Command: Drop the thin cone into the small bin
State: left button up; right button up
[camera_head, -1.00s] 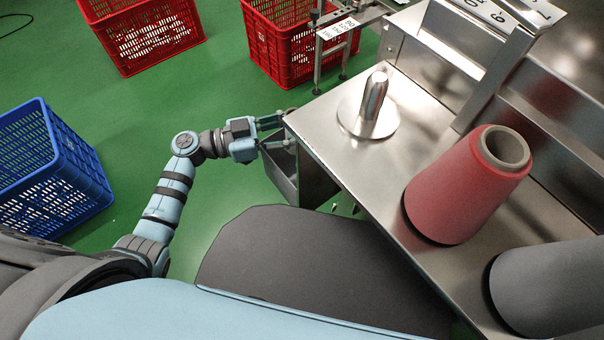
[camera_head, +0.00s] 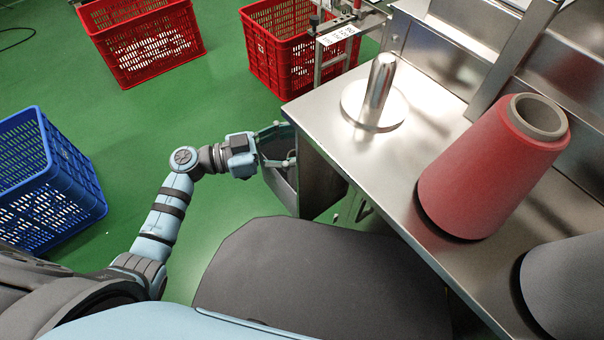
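My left gripper (camera_head: 284,145) is at the left side of the steel table, above and at the mouth of a small grey metal bin (camera_head: 281,187). Its two fingers are spread apart, with no object visible between them. The bin hangs or stands against the table's side; its inside is mostly hidden. I cannot make out a thin cone in this view. A bare metal spindle (camera_head: 380,85) on a round base stands on the table. A large red cone (camera_head: 488,175) stands upright farther right. My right gripper is not in view.
The steel table (camera_head: 340,135) has its edge close to my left gripper. A dark grey cone (camera_head: 575,290) is at the lower right. Red crates (camera_head: 145,45) (camera_head: 290,50) and a blue crate (camera_head: 45,185) stand on the green floor, which is clear between them.

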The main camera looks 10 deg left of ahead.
pick_arm(q)
notch_tip(320, 180, up, 10)
dwell(0.3)
